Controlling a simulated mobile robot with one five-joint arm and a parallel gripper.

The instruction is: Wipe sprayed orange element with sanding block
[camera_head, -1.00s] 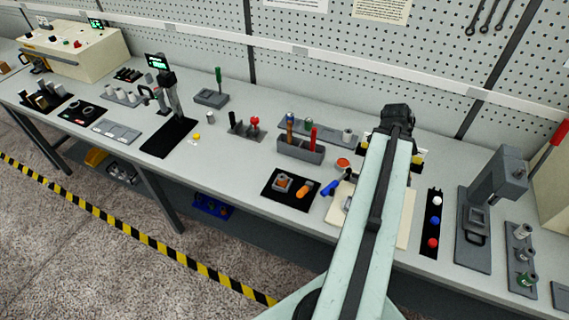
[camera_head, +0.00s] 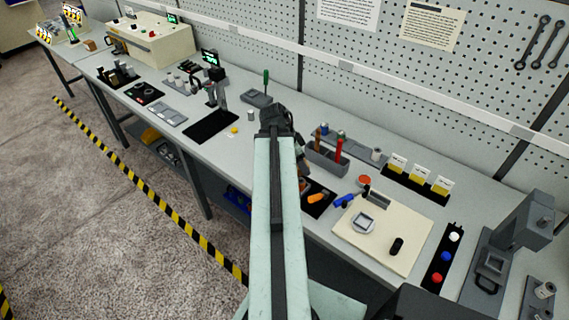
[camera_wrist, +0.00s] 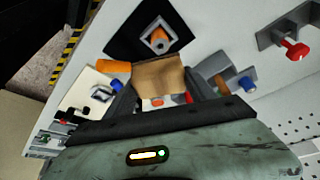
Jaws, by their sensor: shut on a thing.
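My gripper (camera_wrist: 163,92) is shut on a tan-brown block (camera_wrist: 158,74), seen in the wrist view between the two dark fingers; it looks like the sanding block. Beyond it, a grey square holder with an orange element (camera_wrist: 157,38) lies on a black mat (camera_wrist: 128,28). The block appears apart from this element. An orange cylinder (camera_wrist: 112,67) lies left of the block; it also shows in the head view (camera_head: 317,198). In the head view my arm hides most of the gripper, the block and part of the mat.
A cream board (camera_head: 405,228) with a grey square piece (camera_head: 363,222) lies right of the mat. A blue-handled item (camera_head: 344,201) is between them. A grey tool holder (camera_head: 325,158) stands behind. Yellow cards (camera_head: 420,183) and colored buttons (camera_head: 445,256) are further right.

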